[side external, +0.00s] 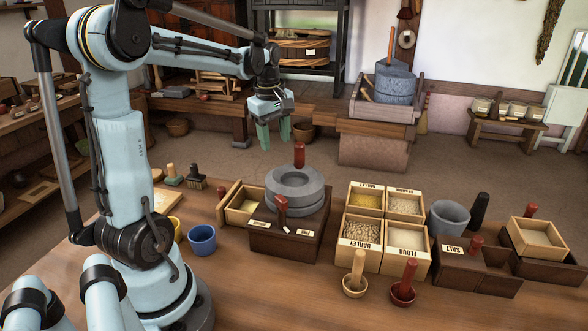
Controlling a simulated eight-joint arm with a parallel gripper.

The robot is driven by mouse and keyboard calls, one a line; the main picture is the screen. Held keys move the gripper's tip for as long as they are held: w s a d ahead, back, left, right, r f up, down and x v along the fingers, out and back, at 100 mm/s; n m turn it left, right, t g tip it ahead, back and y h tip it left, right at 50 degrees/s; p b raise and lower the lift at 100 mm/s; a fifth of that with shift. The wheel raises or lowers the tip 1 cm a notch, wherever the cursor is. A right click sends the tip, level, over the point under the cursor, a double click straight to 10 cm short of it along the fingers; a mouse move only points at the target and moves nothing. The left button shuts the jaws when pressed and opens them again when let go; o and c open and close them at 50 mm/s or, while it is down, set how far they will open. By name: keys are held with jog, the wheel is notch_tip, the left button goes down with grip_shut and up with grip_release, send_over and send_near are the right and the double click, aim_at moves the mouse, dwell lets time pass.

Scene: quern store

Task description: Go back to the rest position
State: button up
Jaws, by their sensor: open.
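My gripper (274,134) is open and empty, with two green fingers pointing down. It hangs in the air, up and to the left of the grey stone quern (312,192) in this view, apart from everything on the table. The quern has a red upright handle (299,154) and sits on a dark wooden base (265,241) with a drawer pulled out to the left.
Labelled grain boxes (371,259) stand right of the quern, with scoops in front. A grey mortar (449,218) and a dark salt box (455,272) are further right.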

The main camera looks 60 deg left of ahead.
jog(key=w+d+r+m+t, duration=0.2)
jog(key=w+d+r+m, duration=0.2)
jog(key=w+d+m, duration=0.4)
jog(key=s+d+f+m+t, duration=0.1)
jog(key=s+d+f+m, duration=0.1)
jog(key=s+d+m, duration=0.2)
jog(key=s+d+f+m+t, duration=0.1)
jog(key=s+d+f+m, duration=0.1)
jog(key=d, duration=0.4)
jog(key=s+d+f+m+t+h, duration=0.1)
jog(key=s+d+f+m+t, duration=0.1)
jog(key=s+d+m, duration=0.3)
jog(key=shift+s+d+m, duration=0.3)
jog(key=shift+s+d, duration=0.15)
jog(key=shift+s, duration=0.15)
jog(key=shift+r, duration=0.1)
